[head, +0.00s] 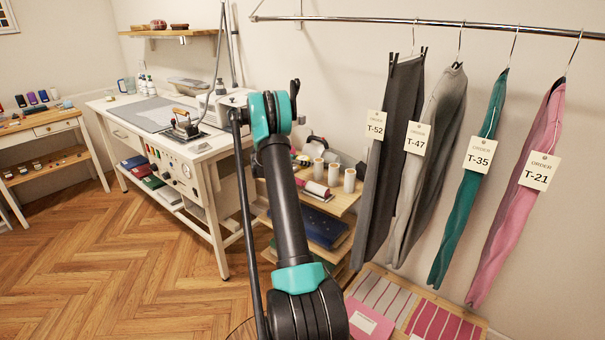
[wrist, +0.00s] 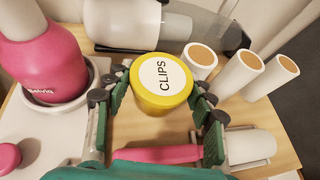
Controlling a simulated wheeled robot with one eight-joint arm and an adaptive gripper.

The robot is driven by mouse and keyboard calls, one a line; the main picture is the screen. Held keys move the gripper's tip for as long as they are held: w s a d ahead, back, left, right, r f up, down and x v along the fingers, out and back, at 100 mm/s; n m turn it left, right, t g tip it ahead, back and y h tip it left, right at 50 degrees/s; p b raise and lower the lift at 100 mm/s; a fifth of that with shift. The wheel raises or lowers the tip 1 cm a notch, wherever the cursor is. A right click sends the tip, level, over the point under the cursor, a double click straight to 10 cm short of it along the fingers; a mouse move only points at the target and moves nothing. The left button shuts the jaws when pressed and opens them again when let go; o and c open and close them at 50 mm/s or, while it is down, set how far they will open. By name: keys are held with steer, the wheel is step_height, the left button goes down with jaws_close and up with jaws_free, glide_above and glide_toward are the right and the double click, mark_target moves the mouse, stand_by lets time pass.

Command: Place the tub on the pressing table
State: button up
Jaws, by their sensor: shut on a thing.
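A round yellow tub (wrist: 160,82) with a white lid marked CLIPS is in the middle of the wrist view. My gripper (wrist: 158,98) is shut on it, with one green-padded finger on each side. I cannot tell whether its base touches the wooden shelf below. In the head view my arm hides the gripper, and I cannot make out the tub. The pressing table (head: 205,145) stands at the left of my arm in the head view. It has a pale top, a grey mat (head: 150,112) and an iron (head: 186,124).
Close to the tub are white spools (wrist: 238,75), a pink bottle (wrist: 58,62) in a round holder, and a pink-and-white roll (wrist: 160,154). The wooden shelf unit (head: 345,203) stands right of the pressing table. Garments (head: 400,130) hang at the right. The floor (head: 110,260) is clear.

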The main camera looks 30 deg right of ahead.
steer(key=shift+f, duration=2.9)
steer(key=shift+f, duration=0.15)
steer(key=o, duration=1.2)
steer(key=shift+c, duration=0.2)
